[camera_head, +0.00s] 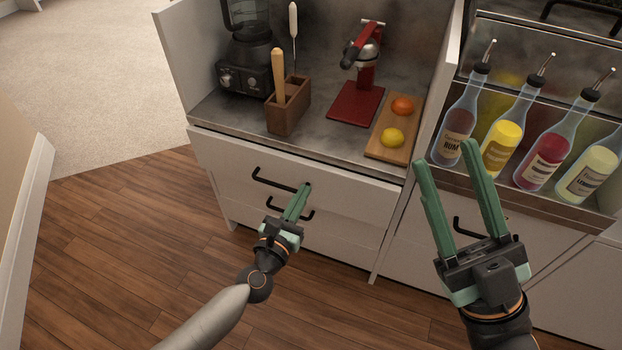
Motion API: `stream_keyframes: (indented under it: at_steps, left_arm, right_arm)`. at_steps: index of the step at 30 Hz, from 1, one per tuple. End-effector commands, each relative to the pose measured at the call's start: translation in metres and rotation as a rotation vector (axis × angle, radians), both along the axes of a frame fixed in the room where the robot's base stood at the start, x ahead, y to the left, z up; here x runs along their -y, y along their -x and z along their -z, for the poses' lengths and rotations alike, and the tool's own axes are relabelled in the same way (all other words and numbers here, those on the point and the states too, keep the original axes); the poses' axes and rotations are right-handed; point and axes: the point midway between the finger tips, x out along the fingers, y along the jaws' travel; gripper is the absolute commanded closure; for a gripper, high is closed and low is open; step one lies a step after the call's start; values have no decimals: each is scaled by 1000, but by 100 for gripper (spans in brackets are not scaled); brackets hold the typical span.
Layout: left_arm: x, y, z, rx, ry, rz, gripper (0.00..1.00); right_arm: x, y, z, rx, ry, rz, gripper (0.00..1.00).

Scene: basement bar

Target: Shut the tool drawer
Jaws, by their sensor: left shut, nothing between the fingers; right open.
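The white cabinet under the counter has an upper drawer front (345,190) with a black bar handle (275,181) and a lower drawer front (345,232) with a second black handle (278,209). The upper front sits close under the counter edge; no drawer inside shows, and I cannot tell whether a small gap is left. Which drawer is the tool drawer is not marked. My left gripper (304,187) is shut and empty, its tips at the upper front beside the handle's right end; contact is unclear. My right gripper (449,155) is open and empty, before the bottle rack.
On the counter stand a blender (245,60), a wooden tool holder (288,108), a red juicer (357,100) and a cutting board (382,150) with fruit. Several bottles (505,125) stand in a rack at right. Wooden floor (110,230) is clear at left.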

Motion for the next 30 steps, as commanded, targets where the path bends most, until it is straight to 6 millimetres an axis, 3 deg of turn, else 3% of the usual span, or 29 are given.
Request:
stream_keyframes:
  at_steps: [3, 9, 25, 30]
  left_arm:
    - [8, -22, 1, 3, -1, 1, 100]
    - [16, -43, 1, 0, -1, 1, 100]
    - [19, -52, 1, 0, -1, 1, 100]
    - [27, -76, 3, 3, 0, -3, 100]
  right_arm:
    - [0, 0, 5, -3, -1, -3, 52]
    - [-1, -1, 11, -11, -4, -10, 52]
    - [-2, 0, 13, -14, -4, -19, 52]
    - [-3, 0, 29, -17, -5, -19, 52]
